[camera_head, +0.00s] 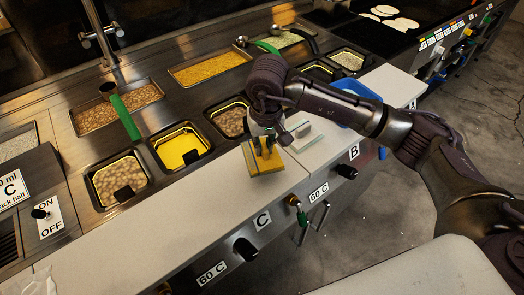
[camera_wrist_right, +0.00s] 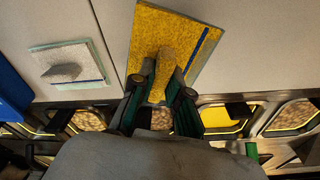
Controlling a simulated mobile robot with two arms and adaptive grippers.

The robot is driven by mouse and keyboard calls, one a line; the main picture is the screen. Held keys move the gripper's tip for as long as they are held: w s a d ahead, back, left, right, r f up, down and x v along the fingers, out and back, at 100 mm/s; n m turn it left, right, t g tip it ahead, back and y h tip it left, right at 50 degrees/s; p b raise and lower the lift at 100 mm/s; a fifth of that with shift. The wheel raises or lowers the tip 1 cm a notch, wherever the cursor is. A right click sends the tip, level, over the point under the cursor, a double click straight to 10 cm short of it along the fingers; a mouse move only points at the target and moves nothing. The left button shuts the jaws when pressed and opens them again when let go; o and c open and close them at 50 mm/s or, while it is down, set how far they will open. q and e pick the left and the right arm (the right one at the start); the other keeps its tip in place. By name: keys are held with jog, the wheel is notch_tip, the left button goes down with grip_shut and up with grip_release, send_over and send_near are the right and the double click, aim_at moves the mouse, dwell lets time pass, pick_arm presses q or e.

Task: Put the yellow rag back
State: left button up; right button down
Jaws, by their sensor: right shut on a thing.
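The yellow rag (camera_head: 262,164) is a flat yellow square with a blue stripe along one side and a raised yellow grip in its middle. It is at the white counter beside the food wells. My right gripper (camera_head: 264,146) is over it, pointing down, with its fingers shut on the raised grip. In the right wrist view the rag (camera_wrist_right: 160,30) shows beyond the fingertips (camera_wrist_right: 162,72). I cannot tell whether the rag touches the counter or is slightly above it. My left gripper is not in view.
A white rag (camera_head: 298,136) with a similar grip lies just right of the yellow one; it also shows in the wrist view (camera_wrist_right: 75,52). A blue tray (camera_head: 357,88) is farther right. Food wells, one with yellow sauce (camera_head: 181,150), line the back. The counter (camera_head: 120,225) to the left is clear.

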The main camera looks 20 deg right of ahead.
aim_at(262, 157)
jog(key=f, duration=0.1)
jog(key=f+p, duration=0.1)
jog(key=f, duration=0.1)
jog(key=shift+w+a+f+p, duration=0.1)
jog(key=shift+a+f+p, duration=0.1)
jog(key=shift+f+p, duration=0.1)
jog(key=shift+f, duration=0.3)
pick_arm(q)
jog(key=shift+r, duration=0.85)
pick_arm(e)
jog(key=shift+f, duration=0.2)
jog(key=c, duration=1.2)
grip_release()
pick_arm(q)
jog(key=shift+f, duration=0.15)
pick_arm(e)
jog(key=shift+o, duration=0.2)
